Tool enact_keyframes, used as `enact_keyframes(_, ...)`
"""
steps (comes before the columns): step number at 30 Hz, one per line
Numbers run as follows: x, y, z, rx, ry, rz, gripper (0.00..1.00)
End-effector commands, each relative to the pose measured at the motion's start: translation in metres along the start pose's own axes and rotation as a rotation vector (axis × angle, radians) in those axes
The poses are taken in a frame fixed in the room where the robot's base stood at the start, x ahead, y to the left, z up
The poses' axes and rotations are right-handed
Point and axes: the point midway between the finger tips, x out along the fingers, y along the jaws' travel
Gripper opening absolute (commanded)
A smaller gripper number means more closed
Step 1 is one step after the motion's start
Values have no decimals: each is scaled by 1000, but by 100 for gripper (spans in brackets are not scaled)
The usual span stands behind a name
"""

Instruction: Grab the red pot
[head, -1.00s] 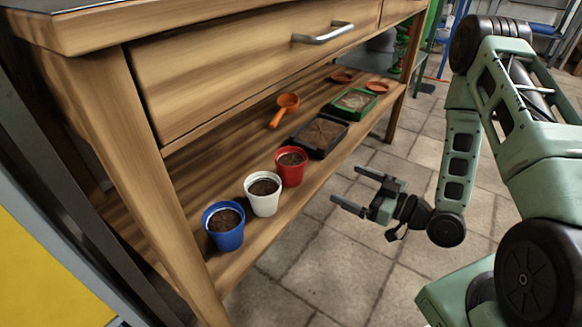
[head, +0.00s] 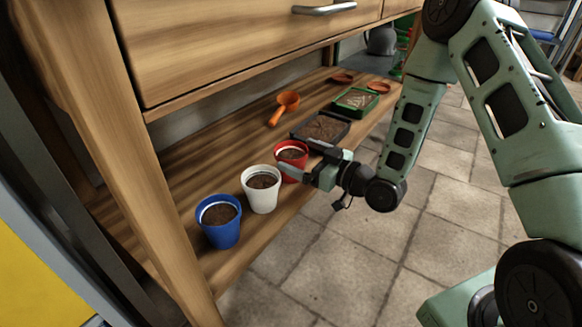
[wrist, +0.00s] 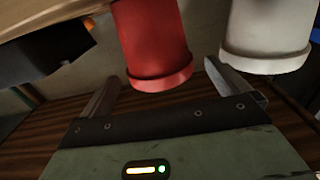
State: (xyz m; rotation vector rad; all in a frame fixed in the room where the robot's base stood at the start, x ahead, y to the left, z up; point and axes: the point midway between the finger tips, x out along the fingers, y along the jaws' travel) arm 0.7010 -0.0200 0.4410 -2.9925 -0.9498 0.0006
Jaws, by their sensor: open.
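The red pot (head: 292,153), filled with dark soil, stands upright on the lower wooden shelf, just behind the white pot. My gripper (head: 301,158) is open at the pot's floor side, with one finger in front of it and the other toward its far side. In the wrist view the red pot (wrist: 152,45) appears upside down, rim low in the picture, ahead of and between the two spread fingers (wrist: 168,85). I cannot tell whether a finger touches it. Its lower part is partly hidden by my gripper in the head view.
The white pot (head: 262,194) stands close by, also near the right finger in the wrist view (wrist: 266,35). A blue pot (head: 220,225) is nearer. A black tray (head: 321,128), green tray (head: 355,99) and orange scoop (head: 285,106) lie beyond. The drawer front (head: 230,45) overhangs the shelf.

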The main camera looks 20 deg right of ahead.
Motion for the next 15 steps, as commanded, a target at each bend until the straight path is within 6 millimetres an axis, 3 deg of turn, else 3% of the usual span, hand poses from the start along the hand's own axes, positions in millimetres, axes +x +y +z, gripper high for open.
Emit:
enact_keyframes(6, 27, -1, 2, -1, 2, 0, 100)
enact_keyframes(14, 29, 0, 0, 1, 0, 1, 100)
enact_keyframes(15, 29, 0, 0, 1, 0, 1, 94)
